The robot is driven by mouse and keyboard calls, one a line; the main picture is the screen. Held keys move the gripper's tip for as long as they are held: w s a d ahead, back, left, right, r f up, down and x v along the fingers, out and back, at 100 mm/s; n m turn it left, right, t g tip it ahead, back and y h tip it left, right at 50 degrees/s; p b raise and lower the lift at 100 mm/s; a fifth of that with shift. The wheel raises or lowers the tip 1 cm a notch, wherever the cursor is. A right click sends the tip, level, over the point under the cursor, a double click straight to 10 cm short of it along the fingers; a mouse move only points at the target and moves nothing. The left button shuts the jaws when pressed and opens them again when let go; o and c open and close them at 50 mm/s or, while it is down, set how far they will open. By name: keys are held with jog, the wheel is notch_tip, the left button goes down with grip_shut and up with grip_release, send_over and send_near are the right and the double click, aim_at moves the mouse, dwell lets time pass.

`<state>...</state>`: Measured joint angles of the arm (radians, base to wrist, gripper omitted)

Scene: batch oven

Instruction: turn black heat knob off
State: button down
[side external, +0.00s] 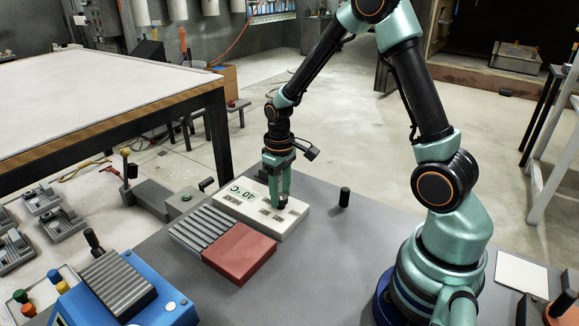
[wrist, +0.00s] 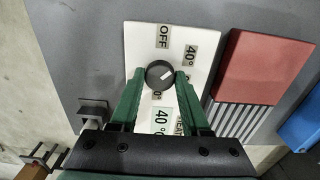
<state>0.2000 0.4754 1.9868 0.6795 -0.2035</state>
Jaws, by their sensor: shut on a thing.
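The black heat knob (wrist: 158,79) is round with a short white mark and sits on a white panel (wrist: 138,40). The mark points right and slightly up, toward a 40° label (wrist: 191,55); the OFF label (wrist: 163,36) is above the knob. My gripper (wrist: 160,77) has its two green fingers on the knob's left and right sides, shut on it. In the side view my gripper (side external: 280,196) reaches down onto the white panel (side external: 290,222), where the knob is mostly hidden by the fingers.
A red block (side external: 240,252) and a grey ribbed plate (side external: 203,230) lie beside the panel. A small black post (side external: 344,197) stands to its right. A blue unit (side external: 150,310) is at the lower left. The grey tabletop (side external: 325,250) is clear right of the red block.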

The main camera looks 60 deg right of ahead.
aim_at(280, 196)
jog(key=n, duration=0.4)
jog(key=shift+n, duration=0.3)
jog(key=n, duration=0.4)
jog(key=shift+n, duration=0.3)
jog(key=shift+c, duration=1.8)
grip_release()
notch_tip(280, 196, up, 12)
jog(key=shift+r, duration=0.15)
